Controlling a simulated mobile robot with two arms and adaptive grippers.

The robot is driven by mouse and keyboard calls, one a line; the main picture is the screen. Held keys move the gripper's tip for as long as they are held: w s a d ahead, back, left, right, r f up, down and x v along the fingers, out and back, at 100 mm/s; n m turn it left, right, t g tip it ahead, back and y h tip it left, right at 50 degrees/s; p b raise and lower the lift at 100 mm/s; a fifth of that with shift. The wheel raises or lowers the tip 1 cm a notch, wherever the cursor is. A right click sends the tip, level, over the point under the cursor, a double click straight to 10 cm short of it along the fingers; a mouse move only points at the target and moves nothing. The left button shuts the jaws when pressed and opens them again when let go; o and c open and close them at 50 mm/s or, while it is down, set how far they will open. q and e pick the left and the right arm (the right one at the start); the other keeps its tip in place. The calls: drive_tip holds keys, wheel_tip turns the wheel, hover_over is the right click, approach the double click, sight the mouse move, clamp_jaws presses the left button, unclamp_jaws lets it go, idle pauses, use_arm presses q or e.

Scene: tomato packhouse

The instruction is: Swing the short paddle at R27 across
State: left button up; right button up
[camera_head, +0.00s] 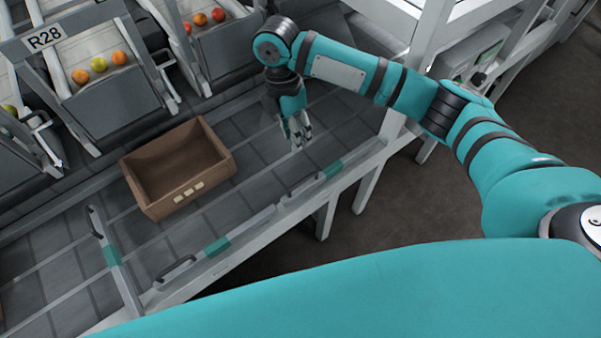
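Several grey paddles with teal bands and dark handles are at the conveyor's front side. One paddle (112,256) at the left points across the conveyor. Another paddle (218,246) lies along the front rail, and a third paddle (333,169) lies along the rail further right. No R27 label shows, so I cannot tell which paddle is at R27. My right gripper (298,138) points down above the conveyor, to the right of the brown crate and apart from the paddles. Its fingers are too small to judge their gap. My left gripper is not in view.
An empty brown crate (158,208) stands on the grey conveyor (255,205). A sign marked R28 (44,38) is at upper left, above a chute (108,95) holding tomatoes. A white frame (425,45) stands at right. Conveyor between crate and gripper is clear.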

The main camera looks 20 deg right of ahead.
sight(302, 180)
drive_tip(key=s+f, duration=0.1)
drive_tip(key=f, duration=0.8)
drive_tip(key=s+d+f, duration=0.1)
drive_tip(key=f, duration=0.4)
drive_tip(key=shift+s+f, duration=0.15)
drive_tip(key=shift+s, duration=0.2)
clamp_jaws()
